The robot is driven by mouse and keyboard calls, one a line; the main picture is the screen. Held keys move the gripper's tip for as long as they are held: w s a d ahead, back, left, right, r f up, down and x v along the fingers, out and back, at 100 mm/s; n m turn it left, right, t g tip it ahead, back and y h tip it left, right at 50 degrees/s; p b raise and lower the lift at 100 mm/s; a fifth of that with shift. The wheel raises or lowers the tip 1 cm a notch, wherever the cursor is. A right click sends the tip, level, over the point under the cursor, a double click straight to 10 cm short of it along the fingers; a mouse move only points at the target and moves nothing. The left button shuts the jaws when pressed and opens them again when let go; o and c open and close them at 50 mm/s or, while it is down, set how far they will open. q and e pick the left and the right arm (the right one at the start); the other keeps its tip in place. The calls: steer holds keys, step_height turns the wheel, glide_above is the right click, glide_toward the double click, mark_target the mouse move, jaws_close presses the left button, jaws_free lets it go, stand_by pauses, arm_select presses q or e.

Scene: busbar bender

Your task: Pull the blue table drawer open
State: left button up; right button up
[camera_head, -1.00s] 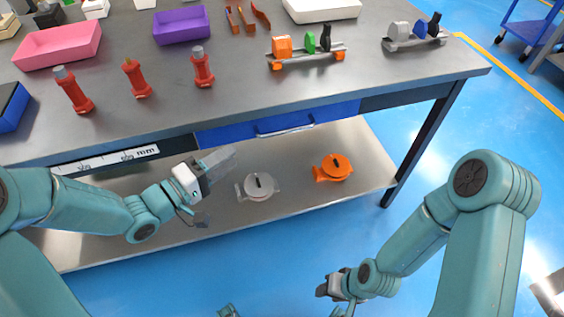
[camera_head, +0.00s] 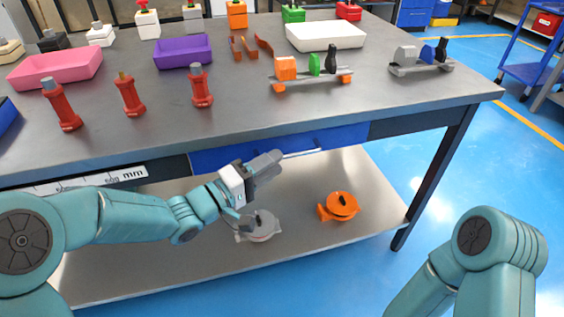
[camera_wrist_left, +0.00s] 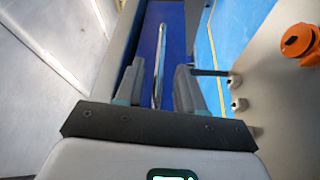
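The blue table drawer (camera_head: 347,134) sits under the grey tabletop, its front looking flush with the table frame. Its silver bar handle (camera_head: 303,153) runs along the front; the left part is hidden behind my left gripper (camera_head: 270,162). In the left wrist view, the handle (camera_wrist_left: 160,62) stands out against the blue drawer front (camera_wrist_left: 173,35). There the two fingers of my left gripper (camera_wrist_left: 160,85) are apart, with the near end of the handle between them and gaps visible. My right gripper is out of view; only part of the right arm shows at lower right.
The tabletop (camera_head: 235,127) above carries red posts (camera_head: 129,95), a purple tray (camera_head: 183,53) and a white tray (camera_head: 325,37). The lower shelf (camera_head: 175,262) holds a grey disc part (camera_head: 262,228) and an orange one (camera_head: 340,205).

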arm_select(q)
steer(key=shift+x, duration=1.7)
jaws_close()
steer(key=shift+s, duration=0.1)
